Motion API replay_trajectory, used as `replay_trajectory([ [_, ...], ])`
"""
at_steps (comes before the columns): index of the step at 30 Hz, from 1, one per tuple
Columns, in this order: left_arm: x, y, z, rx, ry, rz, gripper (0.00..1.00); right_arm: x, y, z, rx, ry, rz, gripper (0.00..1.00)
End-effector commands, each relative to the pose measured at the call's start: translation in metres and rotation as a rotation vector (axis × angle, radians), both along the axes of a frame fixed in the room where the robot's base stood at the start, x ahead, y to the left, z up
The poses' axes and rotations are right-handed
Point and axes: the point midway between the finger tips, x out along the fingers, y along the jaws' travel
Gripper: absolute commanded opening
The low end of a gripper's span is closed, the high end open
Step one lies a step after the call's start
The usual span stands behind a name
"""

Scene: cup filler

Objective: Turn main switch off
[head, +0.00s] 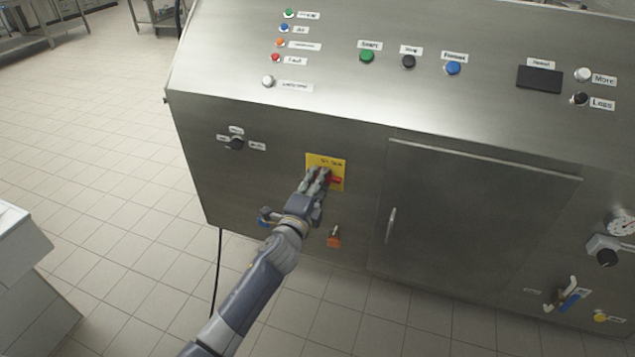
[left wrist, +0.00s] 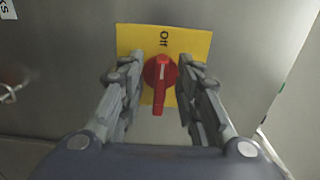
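The main switch is a red rotary knob (head: 335,180) on a yellow plate (head: 340,163) on the front of the steel machine. In the left wrist view the red knob (left wrist: 160,73) has its handle pointing down in the picture. The yellow plate (left wrist: 200,42) carries the word "Off", turned sideways, above the knob. My left gripper (head: 318,173) is at the plate. In the left wrist view its two fingers (left wrist: 161,82) stand apart, one on each side of the knob, with gaps visible beside the handle. My right gripper is not in view.
A small black selector (head: 236,143) sits left of the plate. An orange-red fitting (head: 334,240) and a blue one (head: 264,216) are below, near my wrist. A cabinet door (head: 480,215) with a handle is to the right. Buttons line the sloped panel above.

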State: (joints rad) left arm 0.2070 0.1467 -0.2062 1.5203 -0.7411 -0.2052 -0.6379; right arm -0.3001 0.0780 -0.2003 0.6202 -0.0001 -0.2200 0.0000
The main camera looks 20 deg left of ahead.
Motion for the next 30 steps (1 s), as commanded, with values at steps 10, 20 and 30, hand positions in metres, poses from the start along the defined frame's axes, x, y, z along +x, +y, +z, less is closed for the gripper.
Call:
replay_trajectory([
  [10,-0.023,0.001,-0.001,0.002,0.001,0.0,0.31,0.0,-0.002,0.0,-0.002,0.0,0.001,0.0],
  [20,-0.086,0.003,-0.001,0.0,0.003,0.001,0.31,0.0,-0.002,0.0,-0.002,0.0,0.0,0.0],
  [30,-0.118,0.004,0.0,0.0,0.0,0.0,0.31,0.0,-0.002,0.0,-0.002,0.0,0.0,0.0],
])
